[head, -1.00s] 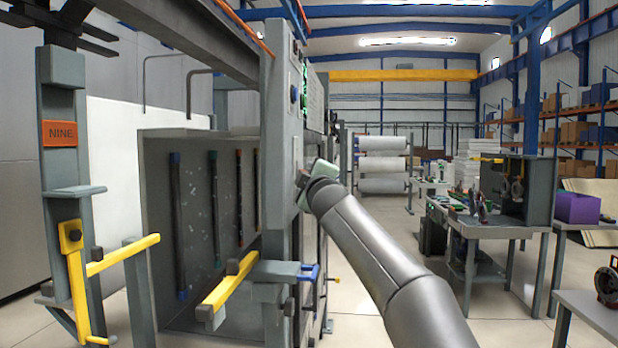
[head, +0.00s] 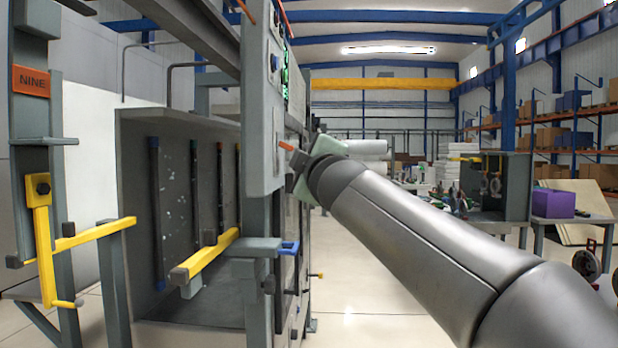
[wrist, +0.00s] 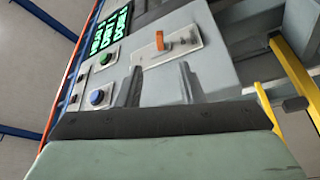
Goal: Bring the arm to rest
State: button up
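My arm (head: 420,240) reaches from the lower right to the grey control panel (head: 262,110) on the conveyor frame. My gripper (head: 299,170) is just right of the panel's lower part, partly hidden by my wrist. In the wrist view its two dark fingers (wrist: 158,78) stand apart with nothing between them. Beyond them is the panel face with an orange switch (wrist: 163,43) on a pale plate, a blue button (wrist: 97,97), a green button (wrist: 108,57) and green lit displays (wrist: 110,30). The fingers appear clear of the switch. The switch also shows in the head view (head: 286,146).
A grey booth (head: 125,220) with hanging bars stands left. Yellow arms (head: 100,233) (head: 210,255) jut out at the front. A post marked NINE (head: 30,82) is far left. A workbench (head: 485,225) and purple box (head: 553,203) are at right.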

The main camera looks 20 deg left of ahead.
jog(key=shift+v, duration=1)
jog(key=d+f+m+g+h+p, duration=0.5)
jog(key=d+f+m+h+p, duration=0.35)
jog(key=d+f, duration=1)
jog(key=s+d+f+m+g+h+p, duration=0.25)
jog(key=s+d+f+m, duration=0.25)
jog(key=s+d+f, duration=0.25)
jog(key=s+d+f+m+g+p, duration=0.1)
jog(key=s+d+f+m+g, duration=0.1)
jog(key=s, duration=0.5)
jog(key=s+d+f+m+g+p, duration=0.1)
jog(key=s+d+f+m+g, duration=0.1)
jog(key=s+f, duration=0.3)
jog(key=s+d+f+m+g+p, duration=0.2)
jog(key=s+d+f+g, duration=0.1)
jog(key=s, duration=0.7)
jog(key=shift+d+f+g, duration=0.15)
jog(key=shift+f+g, duration=0.7)
